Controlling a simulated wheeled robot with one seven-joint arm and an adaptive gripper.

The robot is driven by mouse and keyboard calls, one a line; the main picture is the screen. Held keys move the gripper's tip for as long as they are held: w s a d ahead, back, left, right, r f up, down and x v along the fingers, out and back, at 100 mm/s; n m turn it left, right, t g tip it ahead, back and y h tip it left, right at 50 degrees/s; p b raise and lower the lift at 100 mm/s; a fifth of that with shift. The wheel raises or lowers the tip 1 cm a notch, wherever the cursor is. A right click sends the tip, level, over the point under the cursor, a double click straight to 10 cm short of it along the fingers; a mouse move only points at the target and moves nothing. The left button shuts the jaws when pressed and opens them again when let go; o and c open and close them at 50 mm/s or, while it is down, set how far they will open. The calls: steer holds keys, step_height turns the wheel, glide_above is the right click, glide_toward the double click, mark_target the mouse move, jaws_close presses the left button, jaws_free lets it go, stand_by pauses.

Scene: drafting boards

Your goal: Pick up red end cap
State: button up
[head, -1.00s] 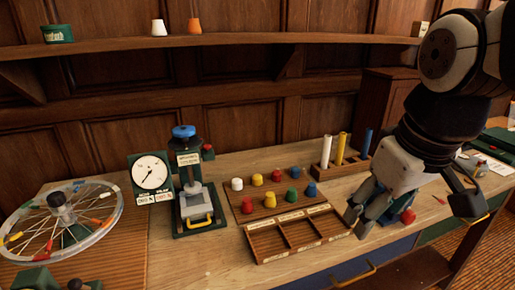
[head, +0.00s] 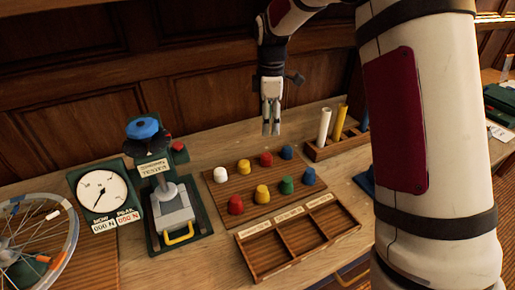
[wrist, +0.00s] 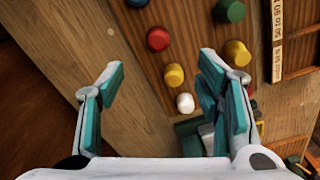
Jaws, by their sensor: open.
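Two red end caps sit on a wooden peg board (head: 213,190). One red cap (head: 265,159) is in the back row between a yellow and a blue cap; it also shows in the wrist view (wrist: 158,38). The other red cap (head: 235,205) is at the left end of the front row; in the wrist view my finger seems to hide it. My gripper (head: 271,130) points down, open and empty, above the back row. In the wrist view the back-row red cap lies ahead, between the lines of my open fingers (wrist: 160,65), apart from them.
White (head: 220,174), yellow (head: 243,166), blue (head: 286,152) and green (head: 287,185) caps stand close by. An empty sectioned tray (head: 256,257) lies in front. A press tester (head: 172,205) stands left, a rack of tubes (head: 322,151) right.

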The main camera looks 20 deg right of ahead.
mark_target(266, 155)
steer(key=f+p, duration=0.1)
steer(key=f, duration=1.3)
steer(key=shift+w+a+p, duration=0.2)
steer(key=shift+p, duration=0.2)
steer(key=c, duration=1.2)
